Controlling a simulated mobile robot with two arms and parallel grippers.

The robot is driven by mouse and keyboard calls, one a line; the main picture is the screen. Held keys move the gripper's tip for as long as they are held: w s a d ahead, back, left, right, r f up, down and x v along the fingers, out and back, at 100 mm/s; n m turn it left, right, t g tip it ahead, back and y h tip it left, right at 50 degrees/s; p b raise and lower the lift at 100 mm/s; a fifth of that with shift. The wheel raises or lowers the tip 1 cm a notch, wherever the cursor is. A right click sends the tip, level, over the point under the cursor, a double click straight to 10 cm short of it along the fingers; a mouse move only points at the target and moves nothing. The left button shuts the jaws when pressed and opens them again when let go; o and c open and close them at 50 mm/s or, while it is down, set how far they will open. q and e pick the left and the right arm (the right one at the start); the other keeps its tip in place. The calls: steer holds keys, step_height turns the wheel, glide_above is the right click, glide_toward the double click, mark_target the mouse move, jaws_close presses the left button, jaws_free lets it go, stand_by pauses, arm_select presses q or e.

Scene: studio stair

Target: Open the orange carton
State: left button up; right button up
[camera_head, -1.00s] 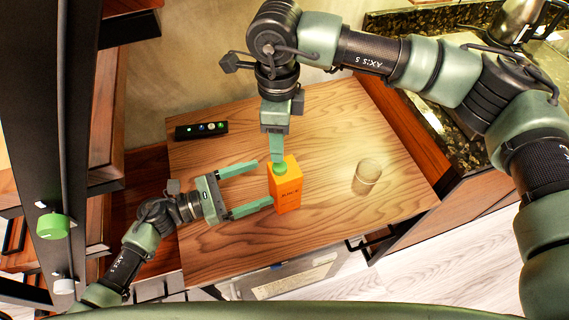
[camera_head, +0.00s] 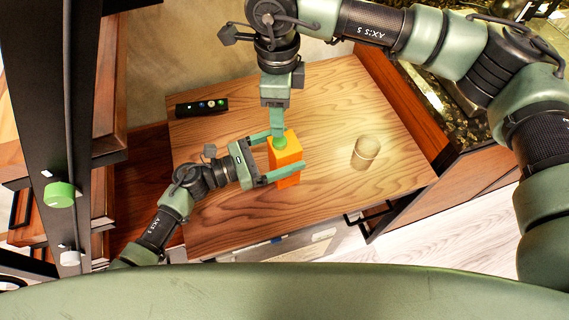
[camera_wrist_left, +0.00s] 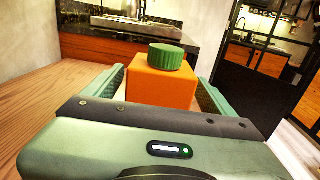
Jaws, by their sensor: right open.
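The orange carton (camera_head: 288,157) stands upright on the wooden table, with a green ribbed cap (camera_head: 281,142) on top. In the left wrist view the carton (camera_wrist_left: 160,87) and its cap (camera_wrist_left: 172,57) show straight ahead. My left gripper (camera_head: 283,154) is open, with one finger on each side of the carton; I cannot tell whether either finger touches it. My right gripper (camera_head: 277,134) is open and points down over the cap in the head view. Its fingers overlap there. It does not show in the left wrist view, where the space just above the cap looks clear.
A black strip with several round buttons (camera_head: 202,107) lies at the table's far left. The wooden table (camera_head: 335,100) is otherwise mostly bare. A dark shelf frame stands at the left.

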mark_target(280, 140)
arm_select(q)
steer(key=shift+w, duration=0.1)
steer(key=c, duration=1)
arm_select(e)
steer(key=shift+w, duration=0.15)
arm_select(q)
jaws_close()
arm_select(e)
steer(key=m, duration=2.6)
steer(key=shift+f+m, duration=0.5)
steer(key=shift+f, duration=3.55)
